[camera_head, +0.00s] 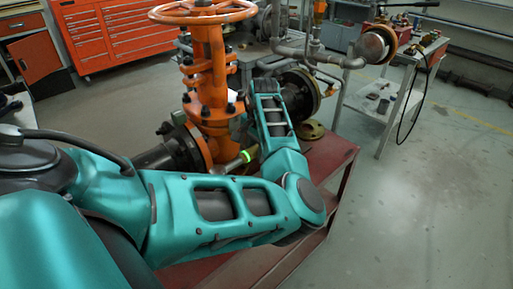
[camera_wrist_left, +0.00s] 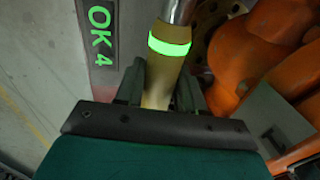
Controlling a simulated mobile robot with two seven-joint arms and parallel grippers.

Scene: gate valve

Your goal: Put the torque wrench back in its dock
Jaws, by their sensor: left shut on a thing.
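The torque wrench (camera_wrist_left: 156,91) has a tan handle, a glowing green band and a metal shaft above it in the left wrist view. My left gripper (camera_wrist_left: 160,80) is shut on the handle just below the band, one finger on each side. In the head view the wrench (camera_head: 247,156) shows as a short tilted piece with the green band, beside the orange valve, partly hidden by my left arm. The left gripper is mostly hidden there. I cannot pick out the dock for certain. My right gripper is not in view.
The orange gate valve (camera_head: 208,75) with its handwheel (camera_head: 203,12) stands close left of the wrench. A dark panel reading "OK 4" (camera_wrist_left: 102,35) is close by in the wrist view. A red bench (camera_head: 330,160) lies below. A grey cart (camera_head: 380,100) stands right; the right floor is clear.

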